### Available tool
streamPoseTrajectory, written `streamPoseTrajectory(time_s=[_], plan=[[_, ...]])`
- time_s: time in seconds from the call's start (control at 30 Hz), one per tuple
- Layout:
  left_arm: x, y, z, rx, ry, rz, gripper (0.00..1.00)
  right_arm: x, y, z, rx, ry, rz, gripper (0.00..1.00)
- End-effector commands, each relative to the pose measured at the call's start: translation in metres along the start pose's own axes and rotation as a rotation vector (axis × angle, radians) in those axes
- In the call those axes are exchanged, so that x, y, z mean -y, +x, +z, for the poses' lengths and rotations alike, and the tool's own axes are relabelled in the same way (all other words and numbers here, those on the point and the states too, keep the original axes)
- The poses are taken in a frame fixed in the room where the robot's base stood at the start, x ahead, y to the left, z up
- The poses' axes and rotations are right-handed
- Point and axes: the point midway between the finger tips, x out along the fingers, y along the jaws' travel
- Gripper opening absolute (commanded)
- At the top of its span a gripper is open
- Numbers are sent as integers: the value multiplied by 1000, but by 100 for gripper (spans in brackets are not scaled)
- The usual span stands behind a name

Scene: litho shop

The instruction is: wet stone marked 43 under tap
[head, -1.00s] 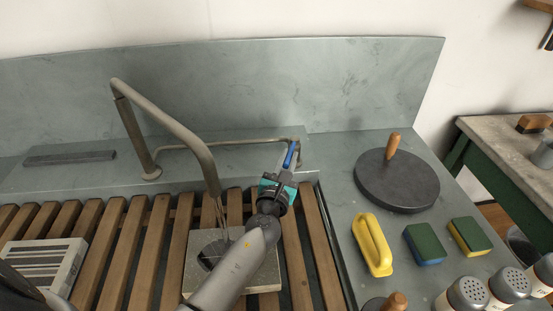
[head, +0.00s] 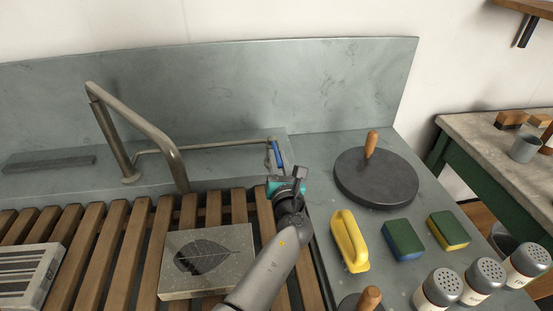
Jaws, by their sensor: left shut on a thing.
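A grey stone slab (head: 232,246) with a dark leaf picture lies on the slatted wooden rack, just in front of the bent metal tap (head: 150,128). I cannot read a number on it. The tap's spout ends above the slats behind the slab, and I see no water running from it. A blue lever (head: 277,153) stands at the right end of the tap's pipe. My left gripper (head: 280,174) is shut on the lever's lower part, and its arm covers the slab's lower right corner. My right gripper is not in view.
Another stone (head: 30,272) with dark bars lies at the left of the rack. Right of the rack stand a round dark disc with a wooden knob (head: 376,180), a yellow-handled tool (head: 349,242), two sponges (head: 403,240) and several shakers (head: 438,289).

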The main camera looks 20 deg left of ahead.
Motion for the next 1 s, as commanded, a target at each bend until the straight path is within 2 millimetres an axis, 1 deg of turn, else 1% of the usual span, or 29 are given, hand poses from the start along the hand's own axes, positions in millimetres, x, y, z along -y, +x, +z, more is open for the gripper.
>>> streamPoseTrajectory(time_s=[0.13, 0.17, 0.4, 0.67, 0.77, 0.87, 0.97, 1.0], plan=[[0, 0, -1, -3, 0, 0, 0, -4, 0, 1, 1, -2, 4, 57], [0, 0, -1, -3, -1, 0, 21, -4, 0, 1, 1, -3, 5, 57], [0, 0, -1, -2, -1, 0, 48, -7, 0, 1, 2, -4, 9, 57], [0, -1, 0, -1, 0, 0, 48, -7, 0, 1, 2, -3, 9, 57], [0, -5, 0, -1, 0, -1, 48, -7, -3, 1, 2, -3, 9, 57], [-1, -17, 1, -3, 1, -1, 48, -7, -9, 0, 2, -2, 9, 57], [-1, -36, 1, -4, 1, -2, 48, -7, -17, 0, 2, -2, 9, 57], [0, -45, 2, -4, 2, -2, 48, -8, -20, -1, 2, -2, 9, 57]])
